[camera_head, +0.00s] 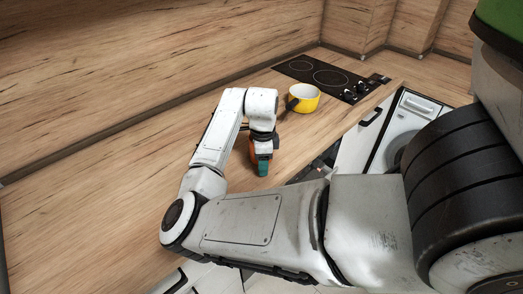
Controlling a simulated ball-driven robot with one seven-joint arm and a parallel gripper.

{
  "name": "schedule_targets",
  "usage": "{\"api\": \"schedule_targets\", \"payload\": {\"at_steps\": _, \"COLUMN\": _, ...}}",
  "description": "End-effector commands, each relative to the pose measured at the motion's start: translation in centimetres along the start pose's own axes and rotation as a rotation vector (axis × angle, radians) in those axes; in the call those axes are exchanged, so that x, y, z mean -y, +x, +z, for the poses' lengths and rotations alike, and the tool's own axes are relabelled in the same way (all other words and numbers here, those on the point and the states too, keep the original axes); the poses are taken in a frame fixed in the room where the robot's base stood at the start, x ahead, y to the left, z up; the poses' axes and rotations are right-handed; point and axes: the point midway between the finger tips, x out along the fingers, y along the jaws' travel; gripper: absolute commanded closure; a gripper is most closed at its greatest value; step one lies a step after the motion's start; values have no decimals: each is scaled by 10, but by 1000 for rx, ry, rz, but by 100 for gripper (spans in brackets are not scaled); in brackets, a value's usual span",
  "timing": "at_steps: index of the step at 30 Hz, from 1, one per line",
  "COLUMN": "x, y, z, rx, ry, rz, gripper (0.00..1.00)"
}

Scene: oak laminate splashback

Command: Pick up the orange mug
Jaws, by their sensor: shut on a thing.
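The orange mug (252,151) is on or just above the wooden worktop, mostly hidden behind my gripper. Only slivers of orange show at the sides of the gripper. My gripper (263,166) points down at the mug and is shut on it. A teal part shows at the gripper's lower end. I cannot tell whether the mug touches the worktop.
A yellow pot (303,98) with a dark handle stands behind and right of my gripper. A black hob (322,76) is set in the worktop beyond it. A white front-loading appliance (400,130) is below right. The worktop (120,180) at left is clear, against a wooden splashback.

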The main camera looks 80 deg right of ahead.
Motion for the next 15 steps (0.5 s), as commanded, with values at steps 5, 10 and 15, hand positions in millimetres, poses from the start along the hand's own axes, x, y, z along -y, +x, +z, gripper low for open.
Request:
{"api": "schedule_targets", "payload": {"at_steps": 5, "x": 0, "y": 0, "z": 0, "rx": 0, "ry": 0, "rz": 0, "gripper": 87}}
{"api": "schedule_targets", "payload": {"at_steps": 10, "x": 0, "y": 0, "z": 0, "rx": 0, "ry": 0, "rz": 0, "gripper": 100}}
{"api": "schedule_targets", "payload": {"at_steps": 15, "x": 0, "y": -1, "z": 0, "rx": 0, "ry": 0, "rz": -1, "gripper": 100}}
